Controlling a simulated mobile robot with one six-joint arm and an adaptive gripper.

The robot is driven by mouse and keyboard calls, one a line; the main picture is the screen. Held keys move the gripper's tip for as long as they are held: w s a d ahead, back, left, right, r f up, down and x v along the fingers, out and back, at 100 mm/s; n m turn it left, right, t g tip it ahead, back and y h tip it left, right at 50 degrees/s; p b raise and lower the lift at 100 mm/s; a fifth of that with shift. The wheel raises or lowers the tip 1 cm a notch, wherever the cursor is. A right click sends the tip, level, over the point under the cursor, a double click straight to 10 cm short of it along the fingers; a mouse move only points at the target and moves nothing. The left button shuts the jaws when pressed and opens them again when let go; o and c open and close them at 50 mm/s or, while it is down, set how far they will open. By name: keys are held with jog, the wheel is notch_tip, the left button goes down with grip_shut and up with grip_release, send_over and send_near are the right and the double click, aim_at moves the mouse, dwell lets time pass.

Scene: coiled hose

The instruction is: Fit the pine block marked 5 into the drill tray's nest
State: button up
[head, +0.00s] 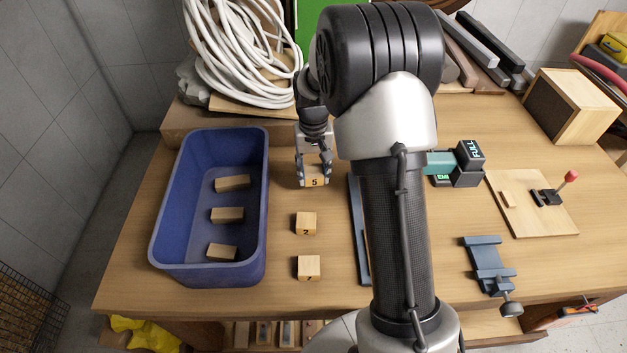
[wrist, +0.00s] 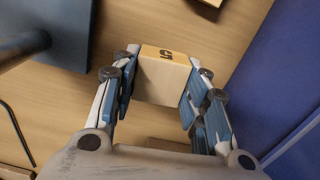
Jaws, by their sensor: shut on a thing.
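The pine block marked 5 (head: 314,183) is held between the fingers of my gripper (head: 313,176), right of the blue bin. In the wrist view the block (wrist: 163,75) sits between both finger pads (wrist: 160,88), its number facing the camera. I cannot tell whether it touches the bench. A dark grey-blue edge (head: 359,230), which looks like part of the drill tray, shows left of my arm. My arm hides the rest, so its nest is out of sight in the head view. A dark slab (wrist: 68,35) shows at the wrist view's upper left.
Pine blocks marked 2 (head: 306,223) and apparently 7 (head: 308,268) stand on the bench. The blue bin (head: 258,215) holds three blocks. A teal tool (head: 440,162), toggle-clamp board (head: 530,215) and grey vise (head: 487,262) are at right. A coiled hose (head: 240,60) is behind.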

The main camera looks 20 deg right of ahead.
notch_tip(320, 180, up, 13)
jog(key=p, duration=0.3)
notch_tip(320, 180, up, 6)
jog(key=r+p, duration=0.1)
jog(key=p, duration=0.5)
send_over(314, 170)
jog(key=shift+f+b, duration=0.3)
jog(key=shift+a, duration=0.1)
